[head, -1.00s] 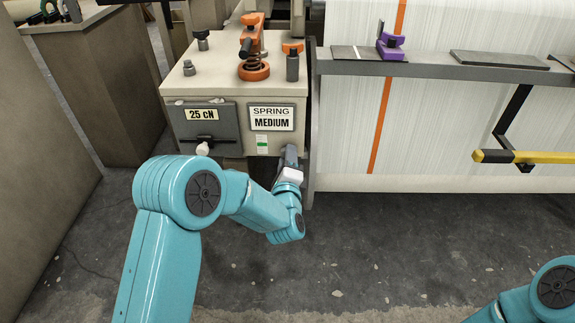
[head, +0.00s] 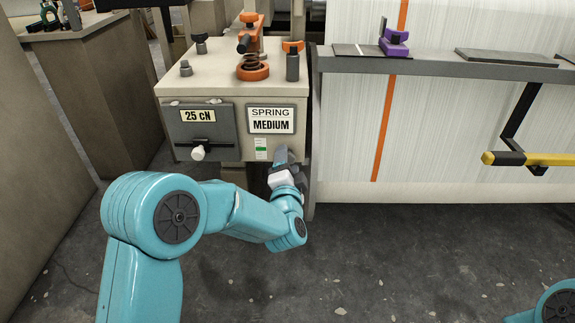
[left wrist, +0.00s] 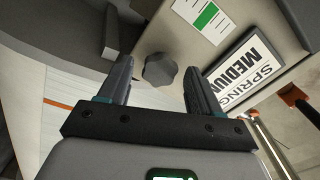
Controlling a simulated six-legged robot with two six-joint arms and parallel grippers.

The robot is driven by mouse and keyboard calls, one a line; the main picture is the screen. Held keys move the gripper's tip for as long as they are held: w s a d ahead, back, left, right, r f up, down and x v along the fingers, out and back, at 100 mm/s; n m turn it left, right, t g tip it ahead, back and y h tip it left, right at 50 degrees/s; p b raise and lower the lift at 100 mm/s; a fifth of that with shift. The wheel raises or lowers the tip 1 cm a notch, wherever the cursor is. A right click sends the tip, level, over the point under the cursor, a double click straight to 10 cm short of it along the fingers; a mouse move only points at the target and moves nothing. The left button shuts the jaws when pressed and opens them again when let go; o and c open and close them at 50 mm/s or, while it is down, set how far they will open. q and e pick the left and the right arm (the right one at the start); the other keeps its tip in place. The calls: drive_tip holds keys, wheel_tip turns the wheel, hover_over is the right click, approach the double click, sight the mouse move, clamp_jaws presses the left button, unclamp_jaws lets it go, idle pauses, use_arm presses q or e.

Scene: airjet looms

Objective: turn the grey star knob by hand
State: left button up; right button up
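The grey star knob (left wrist: 160,70) shows in the left wrist view, on the beige housing near its lower edge. It lies between the tips of my left gripper's two fingers, with a gap on each side. My left gripper (head: 287,160) is open and empty, at the lower right corner of the housing front in the head view. There the gripper hides the knob, or it is too small to make out. My right gripper is out of view; only part of my right arm shows at bottom right.
The beige box (head: 272,89) carries a "SPRING MEDIUM" label (head: 271,120), a "25 cN" panel (head: 222,137) with a white knob (head: 198,153), and an orange spring post (head: 253,71) on top. A loom rail (head: 430,67) and yellow-black bar (head: 530,159) stand right. Floor below is clear.

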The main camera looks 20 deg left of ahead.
use_arm(q)
drive_tip(key=v, duration=0.6)
drive_tip(key=shift+b, duration=0.3)
drive_tip(key=p+v, duration=1.1)
drive_tip(key=v, duration=0.5)
drive_tip(key=shift+s+p, duration=0.2)
drive_tip(key=shift+p, duration=0.1)
